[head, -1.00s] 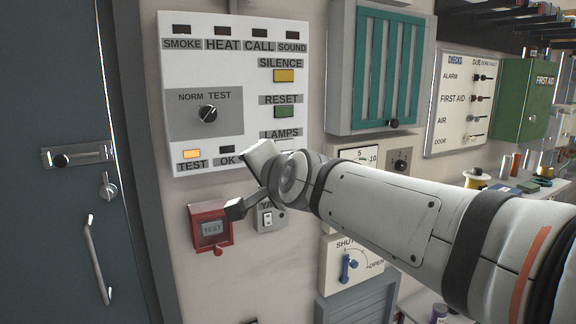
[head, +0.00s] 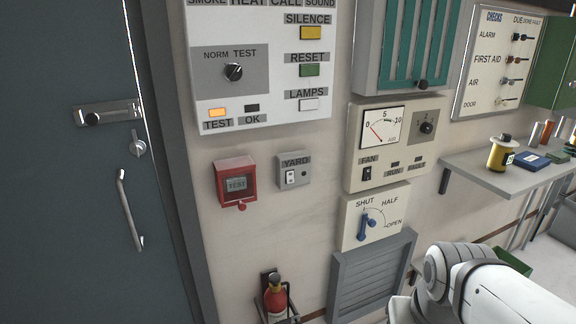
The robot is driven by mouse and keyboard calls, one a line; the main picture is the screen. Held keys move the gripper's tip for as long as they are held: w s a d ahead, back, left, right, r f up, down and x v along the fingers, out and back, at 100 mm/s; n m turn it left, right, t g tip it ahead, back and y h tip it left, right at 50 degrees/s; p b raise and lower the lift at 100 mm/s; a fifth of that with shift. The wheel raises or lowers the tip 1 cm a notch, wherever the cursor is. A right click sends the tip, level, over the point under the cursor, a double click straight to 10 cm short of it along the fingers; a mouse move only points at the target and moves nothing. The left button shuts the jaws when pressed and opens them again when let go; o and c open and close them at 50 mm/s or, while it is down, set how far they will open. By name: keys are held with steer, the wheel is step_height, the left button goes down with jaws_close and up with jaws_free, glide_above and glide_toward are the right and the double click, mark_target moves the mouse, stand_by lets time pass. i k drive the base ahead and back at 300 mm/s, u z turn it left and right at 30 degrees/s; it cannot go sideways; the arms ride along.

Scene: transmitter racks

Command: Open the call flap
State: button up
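The red call box (head: 236,183) is on the wall below the white alarm panel, left of centre. The front looks shut, though I cannot make out the flap's edges clearly. Nothing touches the box. My arm shows only at the bottom right, well away from the box. My gripper is not in view.
The white alarm panel (head: 318,70) has a lit orange TEST lamp (head: 217,113) and a rotary switch (head: 233,72). The grey YARD switch box (head: 293,171) is close right of the call box. A fire extinguisher (head: 275,298) stands below. The door (head: 70,200) is at left.

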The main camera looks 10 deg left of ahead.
mark_target(241, 204)
steer(key=u, duration=0.3)
steer(key=k, duration=1.3)
steer(key=z, duration=0.25)
steer(key=i, duration=0.95)
